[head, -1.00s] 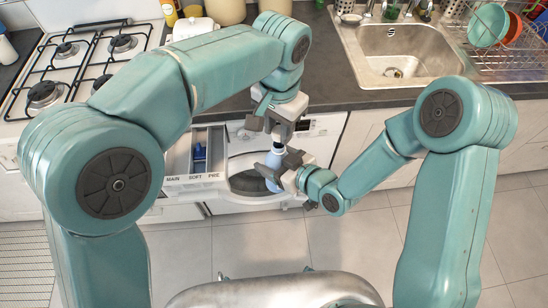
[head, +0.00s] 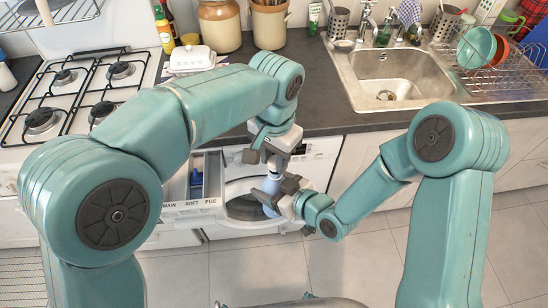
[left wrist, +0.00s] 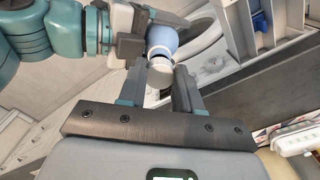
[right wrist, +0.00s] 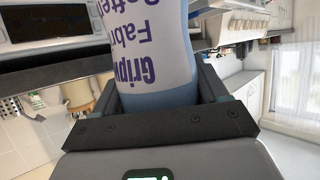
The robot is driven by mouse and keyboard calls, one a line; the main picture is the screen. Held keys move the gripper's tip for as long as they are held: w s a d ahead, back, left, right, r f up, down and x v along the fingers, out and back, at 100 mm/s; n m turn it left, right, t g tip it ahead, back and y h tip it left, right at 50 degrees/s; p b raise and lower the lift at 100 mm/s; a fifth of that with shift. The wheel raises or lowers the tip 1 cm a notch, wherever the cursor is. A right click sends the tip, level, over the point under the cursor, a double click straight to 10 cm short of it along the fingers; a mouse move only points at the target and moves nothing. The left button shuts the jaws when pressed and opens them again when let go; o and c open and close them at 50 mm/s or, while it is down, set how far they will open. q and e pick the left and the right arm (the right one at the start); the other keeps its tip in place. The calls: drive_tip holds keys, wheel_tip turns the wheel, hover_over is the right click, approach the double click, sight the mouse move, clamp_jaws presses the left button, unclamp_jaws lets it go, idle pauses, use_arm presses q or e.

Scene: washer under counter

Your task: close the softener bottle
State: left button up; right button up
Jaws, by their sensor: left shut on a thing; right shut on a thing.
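The softener bottle is light blue with a white label reading "Fabric" in purple. It shows in the head view (head: 271,186), in front of the washer, and fills the top of the right wrist view (right wrist: 150,50). My right gripper (head: 279,196) is shut around its body. My left gripper (head: 273,152) is above the bottle, shut on the white cap (left wrist: 158,71).
The washer's detergent drawer (head: 196,207) is pulled out, left of the bottle. The dark counter (head: 325,115) runs above the washer, with the hob (head: 80,90) at left and the sink (head: 390,80) at right. The tiled floor (head: 370,265) in front is clear.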

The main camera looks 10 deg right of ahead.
use_arm(q)
drive_tip(key=shift+f, duration=0.8)
drive_tip(key=shift+f, duration=0.55)
